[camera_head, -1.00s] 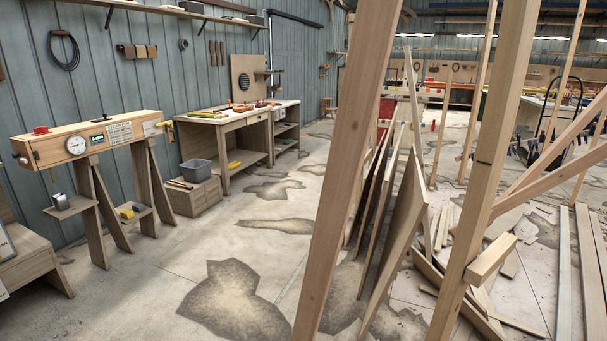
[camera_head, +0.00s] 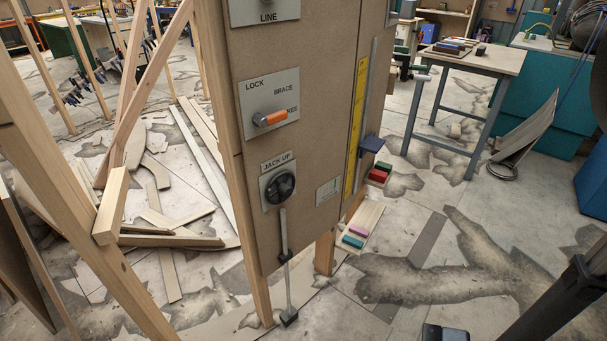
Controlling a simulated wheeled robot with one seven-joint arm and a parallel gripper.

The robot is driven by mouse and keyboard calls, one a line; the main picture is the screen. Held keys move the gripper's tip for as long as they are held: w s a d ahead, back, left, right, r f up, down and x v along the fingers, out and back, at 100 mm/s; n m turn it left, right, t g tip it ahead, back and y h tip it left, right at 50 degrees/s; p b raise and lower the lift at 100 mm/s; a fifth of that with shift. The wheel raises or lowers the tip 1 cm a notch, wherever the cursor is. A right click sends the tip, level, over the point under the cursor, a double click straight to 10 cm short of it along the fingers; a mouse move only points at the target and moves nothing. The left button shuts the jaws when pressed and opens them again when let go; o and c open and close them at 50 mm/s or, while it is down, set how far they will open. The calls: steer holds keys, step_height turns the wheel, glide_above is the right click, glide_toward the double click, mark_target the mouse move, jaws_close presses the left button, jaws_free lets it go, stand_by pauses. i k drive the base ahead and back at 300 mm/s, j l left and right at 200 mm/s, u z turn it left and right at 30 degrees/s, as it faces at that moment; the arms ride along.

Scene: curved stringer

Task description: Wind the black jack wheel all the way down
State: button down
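The black jack wheel (camera_head: 280,187) is a round dark knob on a grey plate marked "JACK UP" (camera_head: 269,166), low on the front of a tall brown panel (camera_head: 300,120). Below it a thin metal rod (camera_head: 287,255) with a dark collar runs down to a small dark foot (camera_head: 289,317) near the floor. I cannot tell whether the foot touches the floor. Nothing touches the wheel. My gripper's fingers do not show. Dark parts at the lower right edge look like my own arm.
Timber props (camera_head: 75,180) and scrap crowd the left. The stained floor (camera_head: 450,260) at right is largely clear.

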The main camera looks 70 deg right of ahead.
mark_target(282, 187)
steer(key=z, duration=1)
